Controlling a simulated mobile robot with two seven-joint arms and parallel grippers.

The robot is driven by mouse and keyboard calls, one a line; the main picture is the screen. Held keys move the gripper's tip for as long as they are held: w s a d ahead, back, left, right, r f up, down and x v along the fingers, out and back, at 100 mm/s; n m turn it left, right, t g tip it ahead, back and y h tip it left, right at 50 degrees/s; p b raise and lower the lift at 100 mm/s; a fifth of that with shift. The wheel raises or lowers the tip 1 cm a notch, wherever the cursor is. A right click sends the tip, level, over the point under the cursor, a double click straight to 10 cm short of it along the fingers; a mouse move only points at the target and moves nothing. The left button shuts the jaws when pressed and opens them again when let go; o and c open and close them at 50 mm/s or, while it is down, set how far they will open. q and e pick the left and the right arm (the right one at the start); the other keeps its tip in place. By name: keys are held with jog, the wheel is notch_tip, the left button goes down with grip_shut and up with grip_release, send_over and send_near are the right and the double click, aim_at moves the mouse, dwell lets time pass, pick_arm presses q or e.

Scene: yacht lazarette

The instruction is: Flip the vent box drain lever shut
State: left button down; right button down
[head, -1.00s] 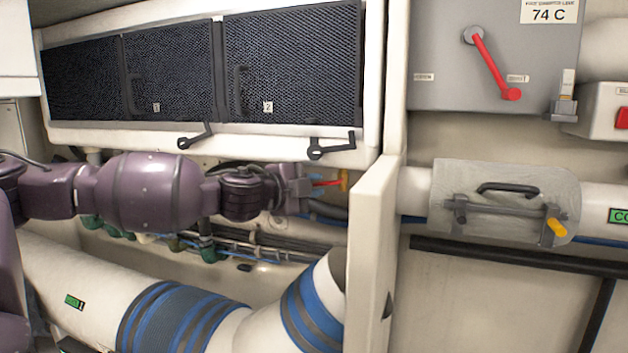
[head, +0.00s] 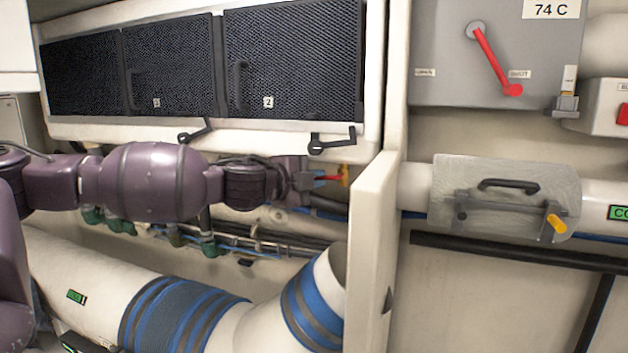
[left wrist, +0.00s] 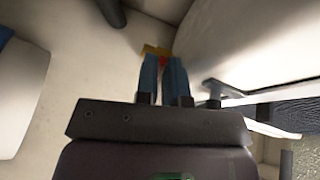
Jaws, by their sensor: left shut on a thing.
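My left gripper (head: 312,180) reaches in from the left and is shut on the red lever. In the left wrist view, the blue fingers (left wrist: 163,64) are close together, with a bit of red and the yellow end (left wrist: 152,50) just beyond their tips. The fingers hide most of the lever. My right gripper is not in view.
Two black latches (head: 331,143) hang under the vent box, just above my gripper. An upright cream panel edge (head: 372,240) stands close on the right. Pipes and green fittings (head: 208,246) run below my arm, above a large white hose (head: 95,270).

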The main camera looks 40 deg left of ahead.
pick_arm(q)
jog(key=shift+r+m+g, duration=0.3)
jog(key=shift+m, duration=0.2)
jog(key=c, duration=1.5)
grip_release()
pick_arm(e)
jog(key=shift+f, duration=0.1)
